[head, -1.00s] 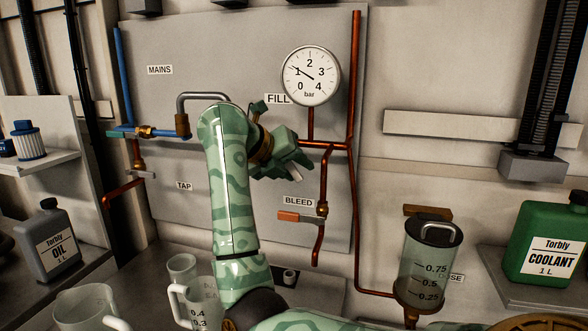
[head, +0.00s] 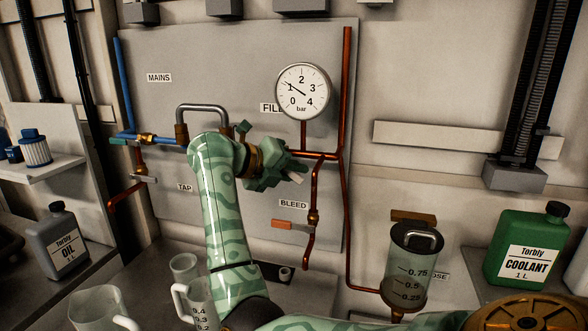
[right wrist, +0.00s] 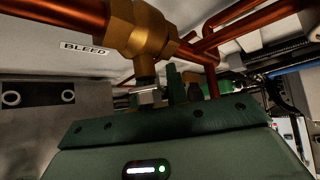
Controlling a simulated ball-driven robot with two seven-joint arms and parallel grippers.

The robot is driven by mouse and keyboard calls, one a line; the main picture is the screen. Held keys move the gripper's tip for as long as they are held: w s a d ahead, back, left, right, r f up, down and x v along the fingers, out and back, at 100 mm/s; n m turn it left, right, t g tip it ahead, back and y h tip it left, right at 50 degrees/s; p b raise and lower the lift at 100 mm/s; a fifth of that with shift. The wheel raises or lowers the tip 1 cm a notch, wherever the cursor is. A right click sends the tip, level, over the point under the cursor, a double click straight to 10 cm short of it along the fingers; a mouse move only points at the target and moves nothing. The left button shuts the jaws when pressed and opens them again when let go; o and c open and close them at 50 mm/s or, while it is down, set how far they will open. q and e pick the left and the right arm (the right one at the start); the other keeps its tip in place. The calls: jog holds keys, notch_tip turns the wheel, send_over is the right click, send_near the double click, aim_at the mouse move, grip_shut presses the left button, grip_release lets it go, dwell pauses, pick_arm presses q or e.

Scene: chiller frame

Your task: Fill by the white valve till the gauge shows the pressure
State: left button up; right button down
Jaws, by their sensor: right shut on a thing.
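The round white gauge (head: 302,91) is marked 0 to 4 bar, and its needle points at about 1. My right gripper (head: 292,172) is at the pipe below the gauge, under the partly hidden FILL label (head: 270,107). It is shut on the white valve handle (head: 297,177), of which only a pale end shows past the fingers. In the right wrist view, the brass valve body (right wrist: 143,28) is just beyond the jaws, with a bit of the pale handle (right wrist: 148,96) between them. My left gripper is not in view.
The orange BLEED lever (head: 282,225) is below my right gripper. A copper pipe (head: 346,100) runs upright to the right. The TAP valve (head: 145,179) is at left.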

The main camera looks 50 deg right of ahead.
jog(key=c, duration=1.4)
grip_release()
jog(key=shift+a, duration=0.1)
jog(key=shift+p+v, duration=1.4)
jog(key=shift+v, duration=6.7)
